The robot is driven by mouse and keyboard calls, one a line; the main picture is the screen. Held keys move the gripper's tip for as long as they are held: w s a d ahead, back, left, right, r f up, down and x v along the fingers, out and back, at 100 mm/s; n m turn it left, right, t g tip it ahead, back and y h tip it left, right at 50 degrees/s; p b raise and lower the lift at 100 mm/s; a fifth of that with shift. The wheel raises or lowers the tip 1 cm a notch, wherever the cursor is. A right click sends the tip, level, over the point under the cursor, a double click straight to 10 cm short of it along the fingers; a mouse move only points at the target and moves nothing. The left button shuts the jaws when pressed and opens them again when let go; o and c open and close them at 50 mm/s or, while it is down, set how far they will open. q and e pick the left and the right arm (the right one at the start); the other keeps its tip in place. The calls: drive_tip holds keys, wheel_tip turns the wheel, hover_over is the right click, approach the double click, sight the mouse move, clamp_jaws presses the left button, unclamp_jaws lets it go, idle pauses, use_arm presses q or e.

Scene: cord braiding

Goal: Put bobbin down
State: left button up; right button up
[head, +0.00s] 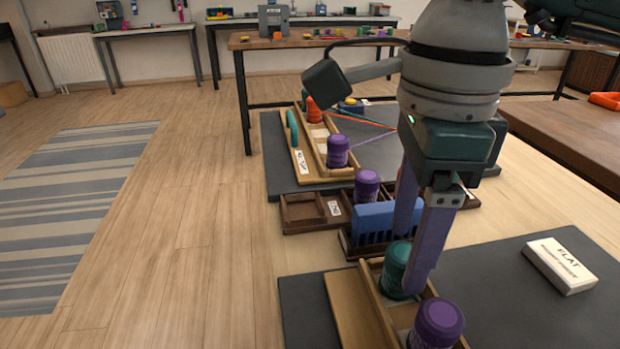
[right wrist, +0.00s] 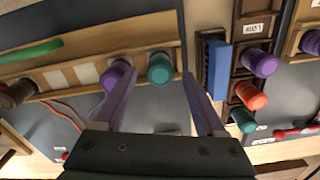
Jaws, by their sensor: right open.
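My right gripper (head: 411,262) reaches down over the near wooden bobbin tray (head: 375,305) with its two long purple-grey fingers apart. A green bobbin (head: 393,270) stands upright in that tray by the fingertips. In the right wrist view the open gripper (right wrist: 158,74) has the green bobbin (right wrist: 160,68) between its fingertips, close to the right one. A purple bobbin (right wrist: 118,73) is beside the left fingertip, partly overlapped by it; in the head view a purple bobbin (head: 437,322) stands at the tray's near end. I cannot tell whether a finger touches either bobbin. My left gripper is out of view.
A blue comb-like block (head: 373,221) and a dark wooden rack (head: 303,212) with a purple bobbin (head: 367,186) lie just beyond. A farther tray holds another purple bobbin (head: 338,151). A white box marked FLAT (head: 560,265) is at right. The near grey mat (head: 500,300) is mostly clear.

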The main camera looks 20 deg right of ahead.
sight(406, 252)
wheel_tip(406, 252, up, 10)
drive_tip(key=shift+p, duration=0.35)
drive_tip(key=shift+f, duration=0.1)
